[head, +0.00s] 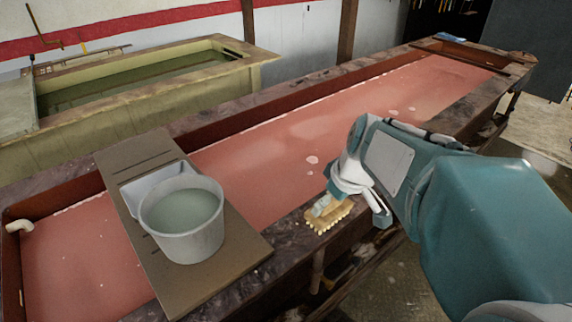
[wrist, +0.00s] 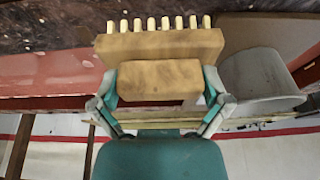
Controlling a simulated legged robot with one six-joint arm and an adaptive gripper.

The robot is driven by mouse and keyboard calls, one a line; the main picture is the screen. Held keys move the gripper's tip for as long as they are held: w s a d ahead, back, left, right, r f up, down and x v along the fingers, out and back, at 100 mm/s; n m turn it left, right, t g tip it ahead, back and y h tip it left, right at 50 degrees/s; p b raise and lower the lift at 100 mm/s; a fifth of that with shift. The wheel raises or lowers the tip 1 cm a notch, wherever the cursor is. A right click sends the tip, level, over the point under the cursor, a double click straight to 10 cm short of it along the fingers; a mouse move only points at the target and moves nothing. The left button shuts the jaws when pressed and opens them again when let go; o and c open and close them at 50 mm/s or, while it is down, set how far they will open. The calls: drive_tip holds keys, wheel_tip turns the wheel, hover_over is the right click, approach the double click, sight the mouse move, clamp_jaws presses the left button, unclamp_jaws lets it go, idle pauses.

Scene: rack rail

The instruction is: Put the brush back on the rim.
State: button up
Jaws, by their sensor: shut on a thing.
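The brush (head: 328,218) is a pale wooden block with a row of thick bristle tufts. My gripper (head: 347,204) is shut on it, just over the near rim (head: 285,232) of the long trough. In the wrist view the brush (wrist: 160,45) spans the upper middle, its tufts pointing to the dark speckled rim (wrist: 60,30). There the teal fingers of my gripper (wrist: 160,82) press both sides of the brush's narrower block. I cannot tell whether the tufts touch the rim. Part of the brush is hidden by a finger in the head view.
Reddish liquid (head: 280,165) fills the trough. A board (head: 120,170) crosses it at left, bearing a grey bucket (head: 185,240) of greenish liquid and a pale tray (head: 150,185). A yellowish tank (head: 150,105) stands behind. The near rim right of the board looks clear.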

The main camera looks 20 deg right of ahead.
drive_tip(key=w+f, duration=0.2)
drive_tip(key=w+d+f, duration=0.1)
drive_tip(key=w+f, duration=0.1)
drive_tip(key=w, duration=0.1)
drive_tip(key=w+d+f, duration=0.1)
drive_tip(key=w+f, duration=0.1)
drive_tip(key=shift+w+d+f, duration=0.1)
drive_tip(key=shift+w+f, duration=0.1)
drive_tip(key=shift+w, duration=0.05)
drive_tip(key=shift+w+d+f, duration=0.3)
drive_tip(key=shift+w+f, duration=0.05)
drive_tip(key=shift+f, duration=0.1)
drive_tip(key=shift+w+d+f, duration=0.1)
drive_tip(key=shift+w+f, duration=0.1)
drive_tip(key=shift+f, duration=1.55)
drive_tip(key=shift+f, duration=0.1)
drive_tip(key=o, duration=0.9)
drive_tip(key=shift+c, duration=0.2)
